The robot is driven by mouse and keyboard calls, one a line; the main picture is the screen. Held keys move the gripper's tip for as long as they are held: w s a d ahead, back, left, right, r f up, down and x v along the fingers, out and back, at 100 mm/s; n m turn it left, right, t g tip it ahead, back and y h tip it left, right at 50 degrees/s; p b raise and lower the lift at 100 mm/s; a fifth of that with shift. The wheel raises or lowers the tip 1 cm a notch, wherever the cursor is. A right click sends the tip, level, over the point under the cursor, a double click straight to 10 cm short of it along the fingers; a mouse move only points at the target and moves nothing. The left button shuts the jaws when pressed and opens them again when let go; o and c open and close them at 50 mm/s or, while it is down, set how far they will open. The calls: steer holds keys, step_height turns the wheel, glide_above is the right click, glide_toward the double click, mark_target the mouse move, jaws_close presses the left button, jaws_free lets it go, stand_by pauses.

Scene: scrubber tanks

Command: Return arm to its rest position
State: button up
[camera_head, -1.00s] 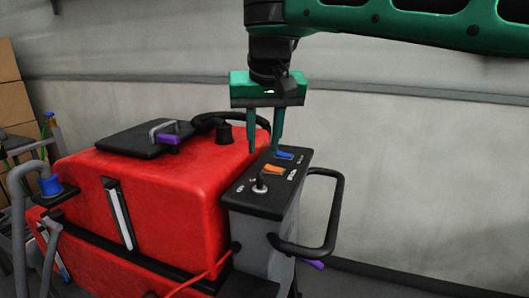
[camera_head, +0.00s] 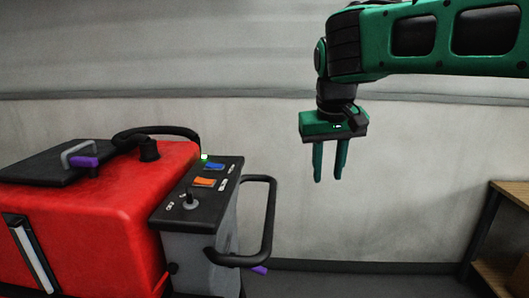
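My gripper (camera_head: 329,180) hangs fingers down in the air, right of the scrubber. Its two green fingers are apart with a gap between them, and nothing is held. My green arm reaches in from the upper right. The panel carries a blue switch (camera_head: 214,166), an orange switch (camera_head: 204,182) and a small joystick (camera_head: 189,202). A small green light (camera_head: 204,157) is lit at the panel's far edge. The gripper is clear of the panel.
A black handle loop (camera_head: 270,220) sticks out from the panel's right side, with a purple piece below it. A black lid (camera_head: 65,165) with a purple-marked handle lies on the scrubber. A wooden shelf (camera_head: 494,215) stands at the right edge. A pale wall (camera_head: 400,190) is behind.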

steer(key=s+d+f+m+g, duration=0.15)
steer(key=s+d+f, duration=0.3)
steer(key=d, duration=0.55)
steer(key=s+d+f+m, duration=0.25)
steer(key=s+d, duration=0.25)
steer(key=d, duration=0.5)
steer(key=s+d+f+m, duration=0.1)
steer(key=s+d+f, duration=0.1)
steer(key=s, duration=0.4)
steer(key=s+d+f+m+g, duration=0.1)
steer(key=s+d+f, duration=0.1)
steer(key=s+f, duration=0.3)
steer(key=s+d+f+m+y, duration=0.1)
steer(key=s+f, duration=0.3)
steer(key=s, duration=0.4)
steer(key=shift+d+g, duration=0.35)
steer(key=shift+d, duration=0.55)
steer(key=shift+r, duration=0.1)
